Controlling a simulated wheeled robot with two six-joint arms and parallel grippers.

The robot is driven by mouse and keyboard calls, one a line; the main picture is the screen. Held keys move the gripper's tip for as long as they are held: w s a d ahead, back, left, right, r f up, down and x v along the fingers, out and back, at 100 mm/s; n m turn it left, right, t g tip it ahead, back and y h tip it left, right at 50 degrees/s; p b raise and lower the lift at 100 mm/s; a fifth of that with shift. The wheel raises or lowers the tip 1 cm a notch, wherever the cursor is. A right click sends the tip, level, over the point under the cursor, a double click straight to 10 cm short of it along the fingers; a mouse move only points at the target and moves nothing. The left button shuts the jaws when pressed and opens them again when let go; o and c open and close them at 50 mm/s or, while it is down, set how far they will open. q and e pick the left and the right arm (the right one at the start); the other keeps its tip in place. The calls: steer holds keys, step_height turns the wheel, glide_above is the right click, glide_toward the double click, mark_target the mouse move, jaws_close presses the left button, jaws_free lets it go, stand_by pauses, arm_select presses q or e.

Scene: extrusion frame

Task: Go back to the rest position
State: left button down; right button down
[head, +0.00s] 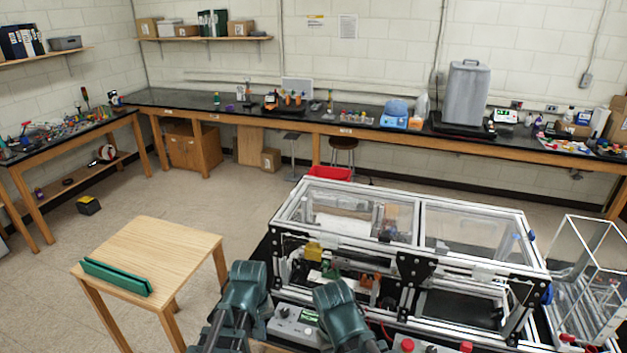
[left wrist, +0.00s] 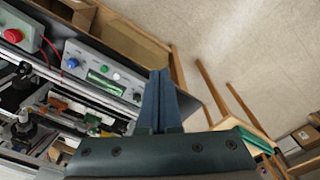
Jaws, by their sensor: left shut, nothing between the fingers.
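My left gripper (left wrist: 158,100) shows in the left wrist view, its two blue-grey fingers shut together with nothing between them. The fingers appear beside the grey control box (left wrist: 103,75), which has a small green screen. I cannot tell whether they touch it. In the head view, dark teal parts of both my arms come in at the bottom centre, in front of the extrusion frame (head: 410,255). The control box (head: 297,322) shows between them. I cannot make out the fingers of my right gripper.
A small wooden table (head: 165,250) with a green folded item (head: 116,277) stands at the left. A clear box frame (head: 590,270) stands at the right. A red emergency button (left wrist: 13,36) is near the control box. Open floor lies behind the small table.

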arm_select(q)
steer(key=s+d+f+m+b, duration=0.2)
steer(key=f+b, duration=0.5)
steer(key=s+d+f+m+b, duration=0.3)
steer(key=f+b, duration=0.4)
steer(key=s+d+f+m+y+b, duration=0.1)
steer(key=s+d+f+m+b, duration=0.1)
steer(key=f+b, duration=0.5)
steer(key=shift+s+d+f+m+g+b, duration=0.15)
steer(key=shift+s+f+m+g+b, duration=0.1)
steer(key=shift+f+m+g+b, duration=0.2)
steer(key=shift+r, duration=0.15)
stand_by(3.0)
